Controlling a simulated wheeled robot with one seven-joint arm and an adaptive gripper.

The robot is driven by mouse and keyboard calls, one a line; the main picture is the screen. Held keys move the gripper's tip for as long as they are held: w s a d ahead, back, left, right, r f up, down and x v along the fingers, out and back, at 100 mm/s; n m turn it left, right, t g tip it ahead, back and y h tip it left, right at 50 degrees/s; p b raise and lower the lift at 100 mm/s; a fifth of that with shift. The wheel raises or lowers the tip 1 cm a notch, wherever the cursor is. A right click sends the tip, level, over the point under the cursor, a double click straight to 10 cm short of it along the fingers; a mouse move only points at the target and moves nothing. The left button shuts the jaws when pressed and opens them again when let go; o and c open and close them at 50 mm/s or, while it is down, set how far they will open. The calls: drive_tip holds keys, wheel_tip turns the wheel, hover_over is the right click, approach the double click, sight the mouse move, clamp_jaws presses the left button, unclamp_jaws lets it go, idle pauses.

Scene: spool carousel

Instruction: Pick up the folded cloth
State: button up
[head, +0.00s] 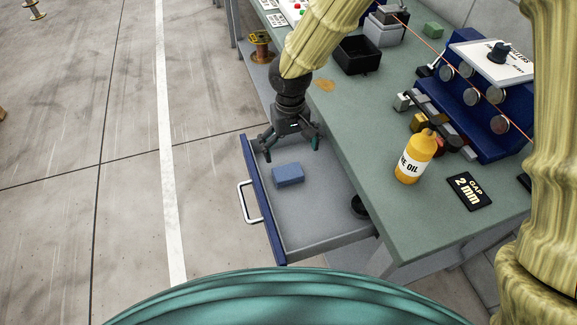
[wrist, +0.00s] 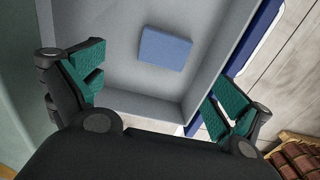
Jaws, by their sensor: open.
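The folded cloth (head: 288,174) is a small blue rectangular block shape lying flat on the grey floor of an open drawer (head: 315,230). In the wrist view the cloth (wrist: 165,48) lies beyond the fingertips, between the two fingers in the picture's width. My gripper (head: 291,142) is open and empty, above the drawer's far end. In the wrist view its teal finger pads (wrist: 158,92) are spread wide apart. The gripper is apart from the cloth.
The drawer has a blue front and a pale handle (head: 246,203). A small dark round object (head: 359,205) sits inside, partly under the green bench top (head: 385,215). A yellow oil bottle (head: 416,157), a black tray (head: 357,55) and a blue fixture stand on the bench.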

sight(288, 171)
drive_tip(key=shift+s+a+f, duration=0.1)
drive_tip(key=shift+s+f, duration=0.45)
drive_tip(key=shift+f, duration=0.3)
drive_tip(key=f, duration=0.1)
drive_tip(key=w+f, duration=0.1)
drive_tip(key=f, duration=0.1)
drive_tip(key=shift+w+f, duration=0.15)
drive_tip(key=shift+s+a+f, duration=0.1)
drive_tip(key=shift+s+f, duration=0.3)
drive_tip(key=shift+s, duration=0.05)
drive_tip(key=shift+w+a+f+p, duration=0.1)
drive_tip(key=shift+f+p, duration=0.35)
drive_tip(key=shift+f, duration=1.55)
drive_tip(key=shift+c, duration=0.4)
drive_tip(key=c, duration=0.9)
